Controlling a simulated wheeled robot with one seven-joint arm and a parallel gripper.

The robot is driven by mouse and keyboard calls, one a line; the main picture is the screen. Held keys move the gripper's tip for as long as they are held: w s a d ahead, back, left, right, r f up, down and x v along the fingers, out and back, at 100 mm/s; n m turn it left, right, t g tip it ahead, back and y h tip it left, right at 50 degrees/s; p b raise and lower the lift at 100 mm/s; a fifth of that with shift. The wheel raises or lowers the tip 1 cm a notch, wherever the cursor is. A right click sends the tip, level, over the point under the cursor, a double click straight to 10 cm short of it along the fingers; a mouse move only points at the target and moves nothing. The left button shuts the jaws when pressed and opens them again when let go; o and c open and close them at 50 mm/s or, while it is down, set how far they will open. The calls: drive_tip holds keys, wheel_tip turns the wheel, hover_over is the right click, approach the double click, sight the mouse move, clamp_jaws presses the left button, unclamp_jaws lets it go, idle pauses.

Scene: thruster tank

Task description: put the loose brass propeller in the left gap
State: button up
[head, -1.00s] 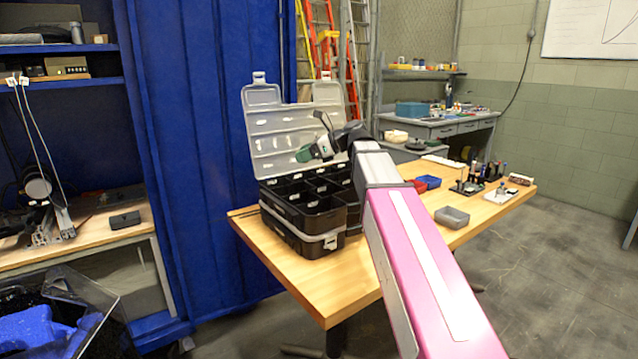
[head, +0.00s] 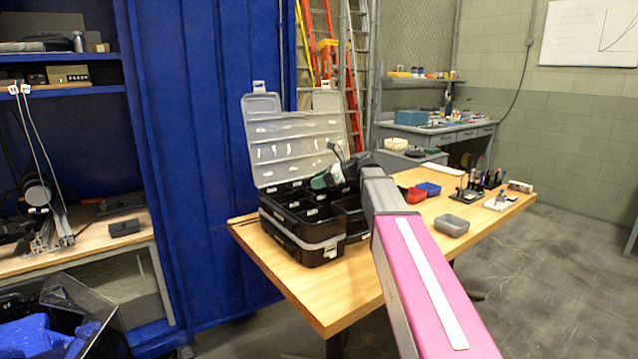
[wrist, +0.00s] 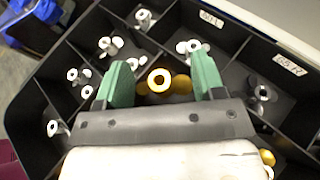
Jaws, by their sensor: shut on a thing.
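A black organiser case (head: 318,252) stands on the wooden table with its clear lid up. My gripper (head: 326,180) is low over its compartments in the head view. In the wrist view my green-fingered gripper (wrist: 161,78) is shut on a brass propeller (wrist: 159,81), hub facing the camera, over the compartments. Several white propellers (wrist: 110,46) sit in compartments around it. A dark propeller (wrist: 262,92) sits in a compartment at the right. More brass (wrist: 267,157) shows at the lower right, partly hidden by my gripper. I cannot tell which spot is the left gap.
The raised lid (head: 290,140) stands behind my gripper. Black compartment walls (wrist: 75,52) surround the held propeller. The table's near end is clear.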

drive_tip(key=shift+f, duration=0.25)
drive_tip(key=shift+f, duration=0.45)
drive_tip(key=shift+s+f, duration=0.1)
drive_tip(key=shift+f, duration=0.1)
drive_tip(key=o, duration=0.9)
drive_tip(key=shift+s+f, duration=0.1)
drive_tip(key=shift+f, duration=0.05)
drive_tip(key=shift+o, duration=0.2)
drive_tip(key=shift+r, duration=0.5)
drive_tip(key=v, duration=1.2)
drive_tip(key=shift+r, duration=0.35)
